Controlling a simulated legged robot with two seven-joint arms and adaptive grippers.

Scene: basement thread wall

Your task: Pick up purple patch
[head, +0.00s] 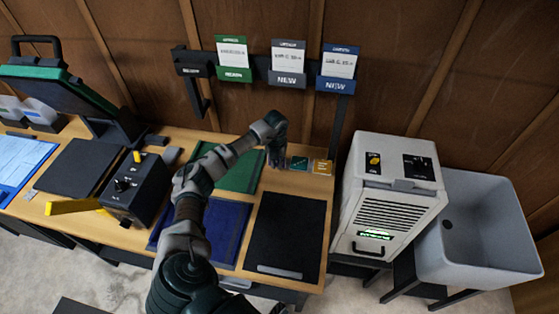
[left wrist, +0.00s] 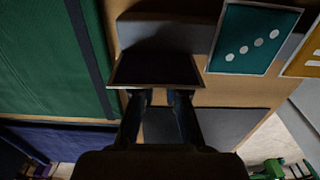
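A dark, thin-bordered patch (left wrist: 157,68) lies straight ahead of my left fingertips in the left wrist view. It is in deep shadow, so I cannot make out its purple colour there. My left gripper (head: 277,156) reaches over the back of the workbench, at the left end of the patch row, and largely hides this patch in the head view. In the left wrist view, the two fingers (left wrist: 165,95) stand a small gap apart at the patch's near edge. I cannot tell whether they grip it. My right gripper is not in view.
A green patch with pale dots (left wrist: 253,38) and an orange patch (head: 322,167) lie to the right. Green (head: 240,172), blue (head: 230,222) and black (head: 287,232) mats cover the bench. A white machine (head: 390,195) and grey sink (head: 478,235) stand right.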

